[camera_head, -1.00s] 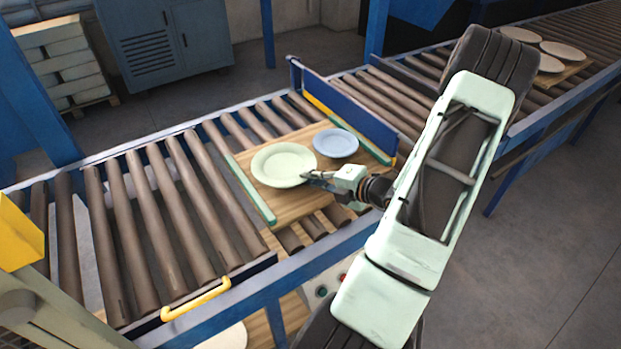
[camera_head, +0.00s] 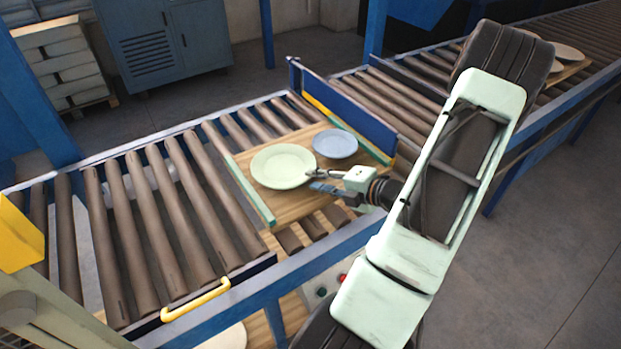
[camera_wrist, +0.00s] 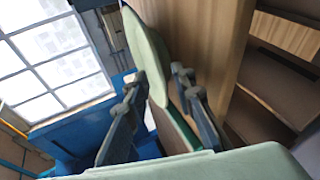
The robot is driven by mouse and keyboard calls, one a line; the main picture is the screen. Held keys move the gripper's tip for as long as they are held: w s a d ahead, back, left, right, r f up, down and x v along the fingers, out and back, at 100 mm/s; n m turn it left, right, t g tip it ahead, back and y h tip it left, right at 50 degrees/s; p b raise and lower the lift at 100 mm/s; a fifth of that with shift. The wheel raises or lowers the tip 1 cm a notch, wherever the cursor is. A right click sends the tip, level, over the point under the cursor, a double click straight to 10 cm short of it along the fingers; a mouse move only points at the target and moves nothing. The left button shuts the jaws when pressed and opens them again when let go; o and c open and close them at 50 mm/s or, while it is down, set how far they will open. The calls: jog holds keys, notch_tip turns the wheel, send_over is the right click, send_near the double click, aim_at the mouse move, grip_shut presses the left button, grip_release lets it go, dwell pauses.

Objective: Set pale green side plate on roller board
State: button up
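The pale green side plate (camera_head: 283,166) lies on the wooden roller board (camera_head: 292,207), left of a smaller pale blue plate (camera_head: 335,144). In the wrist view the green plate (camera_wrist: 148,48) shows nearly edge-on, against the wooden board (camera_wrist: 205,40). My gripper (camera_head: 314,180) is at the plate's right front rim. Its fingers are spread apart, and in the wrist view the gripper (camera_wrist: 160,88) has a finger on each side of the plate's near edge, with gaps visible. Whether a finger still touches the rim cannot be told.
The board has green side strips (camera_head: 250,190) and rests on the roller conveyor (camera_head: 165,215). A blue upright panel (camera_head: 350,108) stands behind the board. A yellow handle (camera_head: 196,300) is at the front. More plates (camera_head: 568,52) lie on a board at the far right, partly behind my arm.

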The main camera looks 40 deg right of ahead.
jog(key=v, duration=0.9)
